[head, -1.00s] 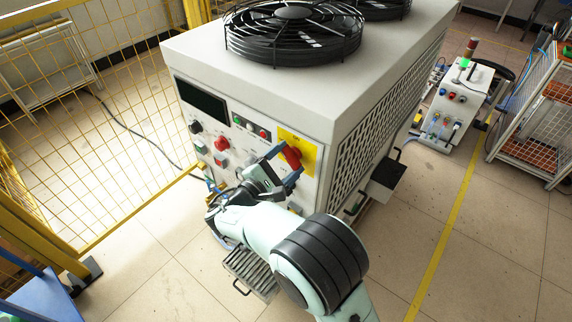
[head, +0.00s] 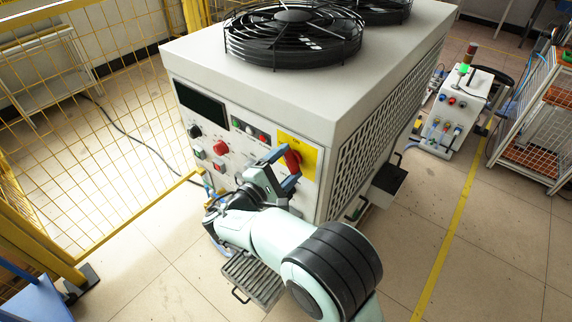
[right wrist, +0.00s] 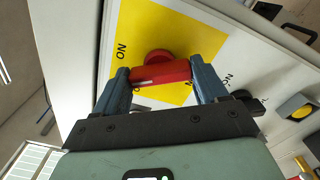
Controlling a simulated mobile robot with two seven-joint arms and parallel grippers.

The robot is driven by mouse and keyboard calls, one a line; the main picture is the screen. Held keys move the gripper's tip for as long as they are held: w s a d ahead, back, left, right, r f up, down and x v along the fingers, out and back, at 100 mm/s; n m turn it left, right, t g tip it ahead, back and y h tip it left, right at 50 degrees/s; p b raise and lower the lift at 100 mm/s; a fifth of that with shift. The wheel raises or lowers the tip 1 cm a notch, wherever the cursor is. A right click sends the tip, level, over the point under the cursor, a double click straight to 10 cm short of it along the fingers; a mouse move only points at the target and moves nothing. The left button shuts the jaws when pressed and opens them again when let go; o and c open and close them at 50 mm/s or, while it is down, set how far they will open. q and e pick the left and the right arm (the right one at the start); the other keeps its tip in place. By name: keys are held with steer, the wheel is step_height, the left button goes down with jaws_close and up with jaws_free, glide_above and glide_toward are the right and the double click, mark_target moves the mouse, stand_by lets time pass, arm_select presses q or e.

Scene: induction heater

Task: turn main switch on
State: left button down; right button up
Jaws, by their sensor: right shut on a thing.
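The main switch has a red handle (head: 292,160) on a yellow plate (head: 309,157) at the right of the heater's front panel. My right gripper (head: 284,168) reaches it from the front. In the right wrist view the gripper (right wrist: 160,72) has its two blue fingers at opposite ends of the red handle (right wrist: 162,73), shut on it. The yellow plate (right wrist: 147,30) there bears printed ON lettering, seen turned with the view. The round red base of the switch shows just behind the handle. My left gripper is in neither view.
The heater cabinet (head: 270,88) carries fans (head: 293,38) on top. Other panel controls, including a red knob (head: 221,147) and a black knob (head: 195,131), sit left of the switch. A yellow mesh fence (head: 110,110) stands at left.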

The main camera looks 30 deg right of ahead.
steer(key=o, duration=1.1)
steer(key=shift+c, duration=0.2)
steer(key=shift+a, duration=0.1)
steer(key=v, duration=1.3)
steer(key=shift+s+a, duration=0.1)
